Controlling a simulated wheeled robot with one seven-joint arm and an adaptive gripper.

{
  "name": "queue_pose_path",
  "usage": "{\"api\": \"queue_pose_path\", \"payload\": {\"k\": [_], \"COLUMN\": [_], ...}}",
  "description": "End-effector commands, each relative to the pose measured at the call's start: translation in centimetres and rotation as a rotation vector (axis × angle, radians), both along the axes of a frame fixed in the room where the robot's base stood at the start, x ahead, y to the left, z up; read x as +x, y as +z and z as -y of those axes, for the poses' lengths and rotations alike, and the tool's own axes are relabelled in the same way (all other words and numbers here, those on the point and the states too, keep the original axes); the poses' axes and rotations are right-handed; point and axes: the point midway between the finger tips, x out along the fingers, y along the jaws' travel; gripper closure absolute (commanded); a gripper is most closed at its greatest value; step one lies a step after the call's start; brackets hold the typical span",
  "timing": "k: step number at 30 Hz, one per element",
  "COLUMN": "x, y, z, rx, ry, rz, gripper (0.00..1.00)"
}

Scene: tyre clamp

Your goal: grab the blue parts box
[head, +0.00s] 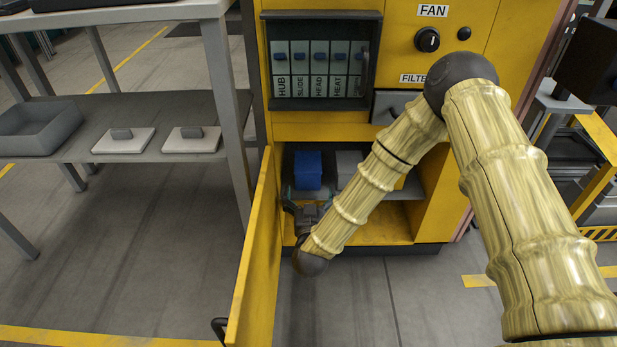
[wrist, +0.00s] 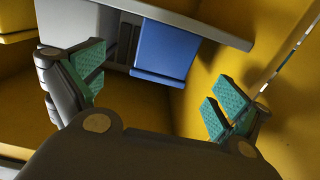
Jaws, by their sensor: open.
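The blue parts box (head: 307,172) stands on a grey shelf inside the open lower compartment of the yellow cabinet. It also shows in the wrist view (wrist: 165,48), at the top, ahead of the fingers and between them. My gripper (head: 306,196) is in the compartment opening, just in front of the box in the head view. In the wrist view my gripper (wrist: 158,88) has its two green-padded fingers wide apart with nothing between the pads. The fingers do not appear to touch the box. Part of the box's lower front is hidden by my gripper in the head view.
A grey box (head: 349,163) stands right of the blue one, partly behind my arm. The yellow cabinet door (head: 257,255) stands open on the left. The compartment's yellow side wall (wrist: 285,110) is close to the right finger. A grey rack (head: 60,135) stands left.

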Motion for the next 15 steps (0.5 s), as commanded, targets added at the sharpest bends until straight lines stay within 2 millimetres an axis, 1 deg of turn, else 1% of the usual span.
{"api": "queue_pose_path", "payload": {"k": [4,12,15], "x": [1.0,4.6,5.4], "y": [-0.1,-0.2,-0.1], "z": [-0.2,-0.3,-0.3], "rx": [0.0,0.001,0.0], "ry": [-0.005,-0.004,-0.004], "rz": [0.012,0.011,0.011], "gripper": [0.0,0.0,0.0]}}
